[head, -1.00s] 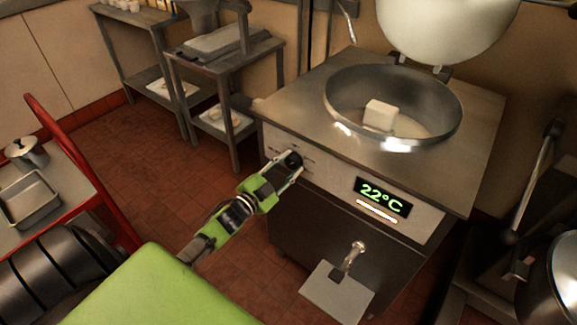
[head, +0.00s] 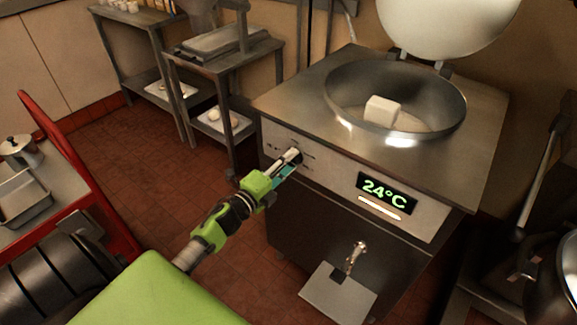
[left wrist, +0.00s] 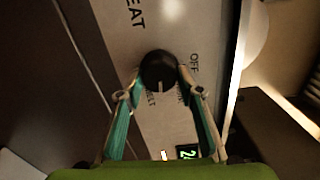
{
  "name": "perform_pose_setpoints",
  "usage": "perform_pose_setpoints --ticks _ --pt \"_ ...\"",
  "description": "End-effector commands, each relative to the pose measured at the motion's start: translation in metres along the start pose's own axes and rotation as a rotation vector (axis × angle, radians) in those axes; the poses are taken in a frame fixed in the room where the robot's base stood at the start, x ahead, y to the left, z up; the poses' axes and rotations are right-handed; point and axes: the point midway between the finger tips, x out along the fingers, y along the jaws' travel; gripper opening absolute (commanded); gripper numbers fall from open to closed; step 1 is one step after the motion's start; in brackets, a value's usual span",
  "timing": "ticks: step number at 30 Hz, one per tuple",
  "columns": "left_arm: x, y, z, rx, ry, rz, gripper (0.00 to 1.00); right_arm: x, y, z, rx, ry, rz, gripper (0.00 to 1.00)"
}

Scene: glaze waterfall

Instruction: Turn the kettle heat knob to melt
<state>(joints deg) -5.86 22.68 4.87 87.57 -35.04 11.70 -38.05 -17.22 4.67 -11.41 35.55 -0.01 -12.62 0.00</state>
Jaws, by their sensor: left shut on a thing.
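The kettle (head: 345,105) is a steel unit with a round bowl and a raised lid. Its front panel shows a lit 24°C display (head: 386,192). The black round heat knob (left wrist: 158,68) shows in the left wrist view, below the word HEAT, with OFF, WARM and MELT lettering around it. Its pale pointer mark points down in that view, close to the MELT lettering. My left gripper (head: 291,158) reaches the panel's left end. In the left wrist view my left gripper (left wrist: 158,82) has one finger on each side of the knob, shut on it. My right gripper is out of view.
A white block (head: 381,109) sits in the kettle bowl. A tap (head: 356,253) and a square plate (head: 338,291) are at the kettle's lower front. A steel side table (head: 225,50) stands behind left. A red-framed cart (head: 85,175) is at the left.

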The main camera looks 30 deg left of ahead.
Motion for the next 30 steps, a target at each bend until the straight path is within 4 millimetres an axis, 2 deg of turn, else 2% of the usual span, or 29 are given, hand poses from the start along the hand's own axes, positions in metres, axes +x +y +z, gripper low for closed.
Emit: perform_pose_setpoints --ticks 6,15,30 --pt "0.0 0.003 -0.001 0.185 0.001 -0.001 0.13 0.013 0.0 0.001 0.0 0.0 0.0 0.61" --pt "0.0 0.003 -0.001 0.361 0.001 -0.001 0.13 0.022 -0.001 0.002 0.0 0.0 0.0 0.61" --pt "0.0 0.003 -0.001 0.442 0.002 0.001 0.13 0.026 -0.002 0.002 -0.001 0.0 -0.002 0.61"
